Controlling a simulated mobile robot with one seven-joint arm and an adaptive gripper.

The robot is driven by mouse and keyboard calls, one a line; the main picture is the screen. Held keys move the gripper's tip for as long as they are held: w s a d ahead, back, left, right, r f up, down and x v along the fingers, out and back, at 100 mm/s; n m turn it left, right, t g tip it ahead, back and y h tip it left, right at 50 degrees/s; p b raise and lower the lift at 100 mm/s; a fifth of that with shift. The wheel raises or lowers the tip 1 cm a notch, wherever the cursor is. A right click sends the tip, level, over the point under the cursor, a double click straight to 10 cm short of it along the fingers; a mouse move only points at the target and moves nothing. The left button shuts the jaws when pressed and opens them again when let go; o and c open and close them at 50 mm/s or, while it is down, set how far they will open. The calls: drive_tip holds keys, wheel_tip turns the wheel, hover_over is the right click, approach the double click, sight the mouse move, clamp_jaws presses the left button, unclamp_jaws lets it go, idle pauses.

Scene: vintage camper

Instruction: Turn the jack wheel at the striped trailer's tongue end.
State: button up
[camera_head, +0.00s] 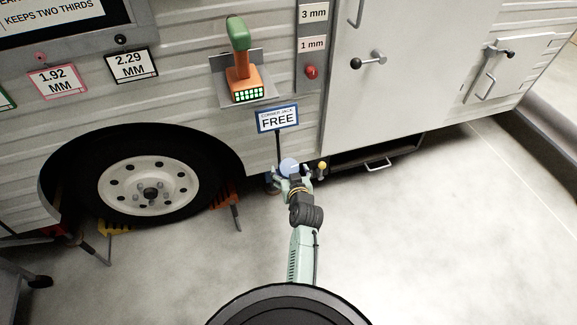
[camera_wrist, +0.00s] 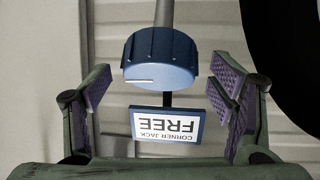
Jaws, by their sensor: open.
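A round dark-blue ribbed knob (camera_wrist: 160,57) with a pale blue face and a short white mark shows in the wrist view; I take it for the jack wheel. Its pale face (camera_head: 289,166) shows low at the camper's side in the head view. My gripper (camera_wrist: 160,98) is open, with one purple-padded finger on each side of the knob's line and gaps on both sides. In the head view, my gripper (camera_head: 291,180) is at the knob and partly hides it. I cannot tell how deep the fingers reach.
A blue-framed "CORNER JACK FREE" sign (camera_head: 278,118) stands on a thin post just behind the knob. A small yellow knob (camera_head: 321,166) is close on the right. The camper's wheel (camera_head: 148,190) and orange chock (camera_head: 226,195) are left. The floor (camera_head: 440,230) at right is clear.

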drive_tip(key=shift+x, duration=1.5)
drive_tip(key=shift+c, duration=0.2)
drive_tip(key=shift+r, duration=0.1)
drive_tip(key=c, duration=1.1)
